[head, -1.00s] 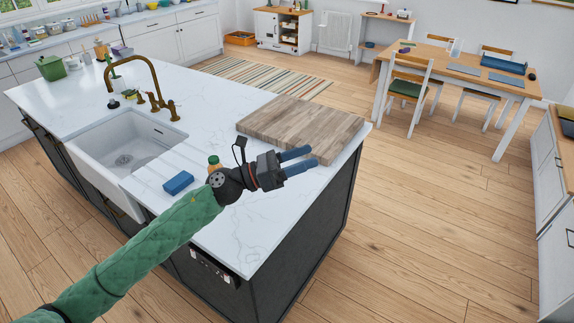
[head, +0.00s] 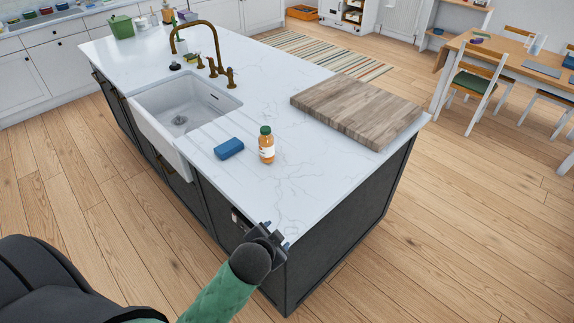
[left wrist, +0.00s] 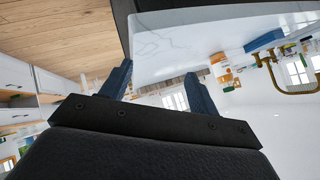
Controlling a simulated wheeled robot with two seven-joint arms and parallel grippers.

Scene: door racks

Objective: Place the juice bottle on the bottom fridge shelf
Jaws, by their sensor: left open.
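The juice bottle (head: 266,145) is a small orange bottle with a green cap and a pale label. It stands upright on the white island counter, right of a blue sponge. It also shows in the left wrist view (left wrist: 222,70), beyond the fingers. My left gripper (head: 276,232) is at the counter's near edge, in front of the bottle and apart from it. Its blue fingers (left wrist: 152,85) are spread with nothing between them. My right gripper is in neither view. No fridge or fridge shelf can be made out.
The blue sponge (head: 229,148) lies left of the bottle. A wooden board (head: 356,108) lies on the counter at the right. The sink (head: 185,108) and brass tap (head: 213,50) are at the left. Floor (head: 450,230) right of the island is clear.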

